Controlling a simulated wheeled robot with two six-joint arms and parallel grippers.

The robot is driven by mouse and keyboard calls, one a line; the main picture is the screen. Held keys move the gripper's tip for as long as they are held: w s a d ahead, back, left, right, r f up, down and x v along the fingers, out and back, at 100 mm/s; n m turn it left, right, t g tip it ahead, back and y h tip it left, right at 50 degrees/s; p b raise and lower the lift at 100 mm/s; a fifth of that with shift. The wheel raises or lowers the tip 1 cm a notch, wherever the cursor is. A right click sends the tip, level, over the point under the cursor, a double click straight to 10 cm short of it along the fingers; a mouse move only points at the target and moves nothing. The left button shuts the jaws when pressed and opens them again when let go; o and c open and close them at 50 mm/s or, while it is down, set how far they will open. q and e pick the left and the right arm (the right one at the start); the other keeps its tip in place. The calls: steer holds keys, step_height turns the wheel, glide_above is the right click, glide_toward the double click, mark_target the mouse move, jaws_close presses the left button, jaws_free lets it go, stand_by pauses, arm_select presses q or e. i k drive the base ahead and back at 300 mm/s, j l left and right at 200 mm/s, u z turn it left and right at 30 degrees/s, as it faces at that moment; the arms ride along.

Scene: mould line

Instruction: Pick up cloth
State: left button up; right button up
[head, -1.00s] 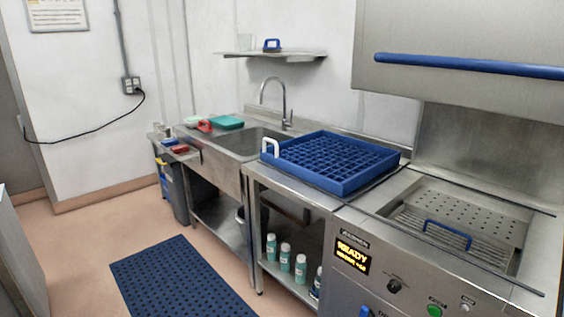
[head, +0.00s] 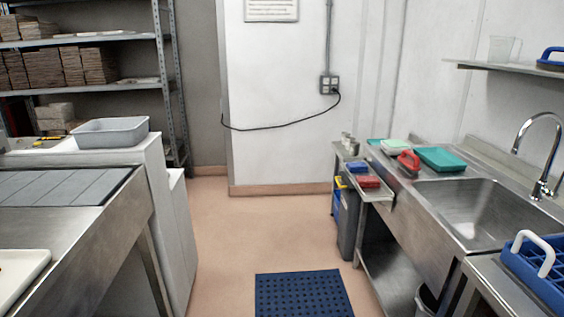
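No item is clearly recognisable as the cloth. On the steel sink counter (head: 408,192) lie a flat teal item (head: 441,158), which looks like a shallow tray, and a small pale green and white item (head: 381,146). A red-handled brush (head: 408,161) lies between them. On a lower side ledge at the counter's left end lie a small blue item (head: 357,167) and a small red item (head: 368,182). These could be folded cloths or sponges; they are too small to tell. Neither of my grippers is in view.
The floor between the left steel bench (head: 75,250) and the sink is open, with a blue perforated mat (head: 303,294) on it. A grey bin (head: 348,222) stands under the ledge. A blue rack (head: 537,275) is at the right edge. A grey tub (head: 110,132) sits at left.

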mark_target(354, 167)
steer(key=i+j+z, duration=0.2)
steer(key=i, duration=0.3)
steer(key=i+z, duration=0.2)
steer(key=i, duration=0.25)
steer(key=i+j+z, duration=0.2)
steer(key=i, duration=0.25)
steer(key=i+j+z, duration=0.2)
steer(key=i+j, duration=0.25)
